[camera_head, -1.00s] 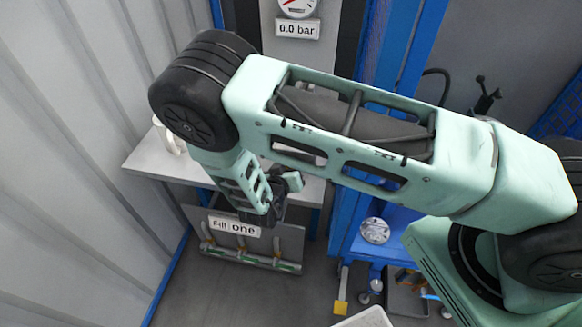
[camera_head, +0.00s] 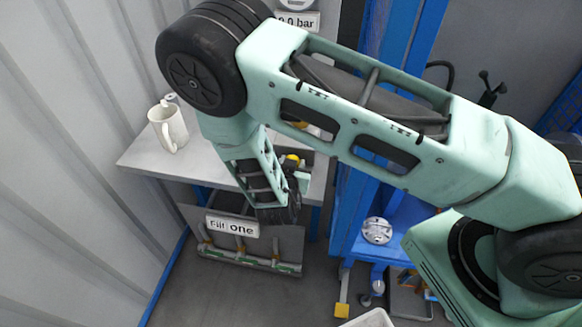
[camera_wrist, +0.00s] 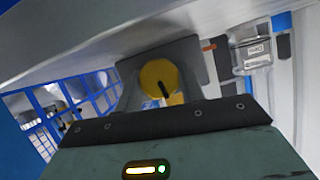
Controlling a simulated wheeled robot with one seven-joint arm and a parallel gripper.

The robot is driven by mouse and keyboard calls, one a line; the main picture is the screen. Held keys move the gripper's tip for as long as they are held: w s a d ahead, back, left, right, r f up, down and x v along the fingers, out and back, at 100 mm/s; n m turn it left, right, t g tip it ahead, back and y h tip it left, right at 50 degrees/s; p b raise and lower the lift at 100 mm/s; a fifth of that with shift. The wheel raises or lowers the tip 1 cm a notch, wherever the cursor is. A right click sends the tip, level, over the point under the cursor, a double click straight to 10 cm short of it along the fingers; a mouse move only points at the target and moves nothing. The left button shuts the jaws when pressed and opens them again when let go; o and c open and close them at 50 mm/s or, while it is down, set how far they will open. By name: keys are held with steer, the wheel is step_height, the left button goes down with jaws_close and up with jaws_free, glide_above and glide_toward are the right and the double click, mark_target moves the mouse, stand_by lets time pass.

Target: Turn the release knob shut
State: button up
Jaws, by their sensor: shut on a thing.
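A round yellow knob (camera_wrist: 160,77) with a dark pointer line shows in the middle of the wrist view, in front of a grey plate (camera_wrist: 188,52). My gripper (camera_wrist: 160,90) is shut on the knob, with a dark finger at each side of it. The pointer line runs down and slightly right in that view. In the head view my gripper (camera_head: 290,203) is at the table's right front, partly hidden by my own arm. A small yellow part (camera_head: 292,160) shows just above it; I cannot tell which part that is.
A white mug (camera_head: 168,127) stands on the grey table (camera_head: 150,157). Below the table edge is a panel with pipes and a label (camera_head: 232,227). A "0.0 bar" label (camera_head: 298,20) is at the top. A blue frame (camera_head: 355,185) stands close on the right.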

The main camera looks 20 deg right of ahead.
steer(key=shift+f+m+y+b, duration=0.1)
steer(key=shift+m+y+b, duration=0.2)
steer(key=shift+m+b, duration=0.25)
steer(key=shift+t, duration=0.3)
steer(key=o, duration=1)
steer(key=shift+c, duration=0.2)
steer(key=shift+s, duration=0.1)
steer(key=b+v, duration=0.2)
steer(key=v, duration=1.5)
steer(key=shift+r+b, duration=0.25)
steer(key=shift+b, duration=0.15)
steer(key=shift+s, duration=0.15)
